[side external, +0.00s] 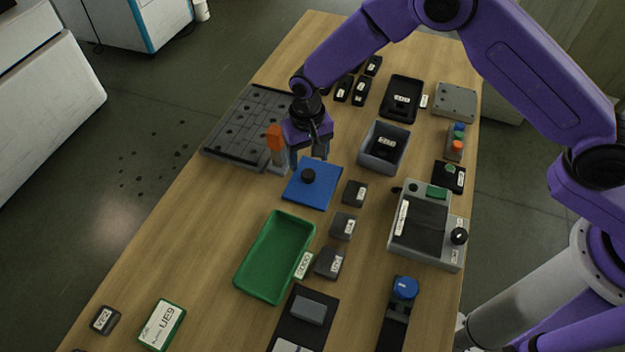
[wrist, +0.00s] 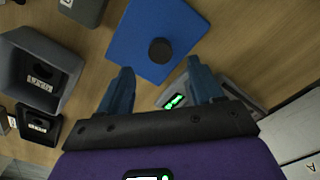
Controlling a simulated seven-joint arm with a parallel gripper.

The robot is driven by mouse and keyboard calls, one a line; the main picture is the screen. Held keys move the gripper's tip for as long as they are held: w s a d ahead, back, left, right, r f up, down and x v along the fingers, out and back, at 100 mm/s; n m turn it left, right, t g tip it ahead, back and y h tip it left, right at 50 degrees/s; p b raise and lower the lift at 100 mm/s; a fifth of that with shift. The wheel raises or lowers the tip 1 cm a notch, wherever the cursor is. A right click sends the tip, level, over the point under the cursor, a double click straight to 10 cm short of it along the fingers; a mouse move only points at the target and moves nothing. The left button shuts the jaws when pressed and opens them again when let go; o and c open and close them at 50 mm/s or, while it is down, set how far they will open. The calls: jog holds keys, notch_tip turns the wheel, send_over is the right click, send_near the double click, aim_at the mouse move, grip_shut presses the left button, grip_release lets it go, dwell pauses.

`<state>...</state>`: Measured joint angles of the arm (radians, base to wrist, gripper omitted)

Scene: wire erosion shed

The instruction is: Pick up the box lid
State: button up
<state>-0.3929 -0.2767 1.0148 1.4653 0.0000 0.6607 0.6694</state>
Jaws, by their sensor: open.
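The box lid (side external: 318,186) is a flat blue square plate with a dark round knob (side external: 308,175) on it. It lies on the wooden table, left of a row of small dark blocks. In the wrist view the lid (wrist: 136,45) is ahead of the fingers, with its knob (wrist: 160,50) roughly in line with the gap between them. My gripper (side external: 308,151) is above the table by the lid's far edge. In the wrist view my gripper (wrist: 160,82) has its fingers spread apart with nothing between them.
An orange-topped bottle (side external: 275,145) stands close left of my gripper. A grey open box (side external: 366,152) holding a dark labelled item is to the right. A green tray (side external: 262,270) lies nearer the camera. A dark grey slotted plate (side external: 237,122) lies at the far left.

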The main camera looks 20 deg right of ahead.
aim_at(308, 173)
notch_tip(308, 173, down, 5)
jog(key=shift+s+r, duration=0.1)
dwell(0.3)
jog(key=shift+a, duration=0.1)
jog(key=c, duration=1.2)
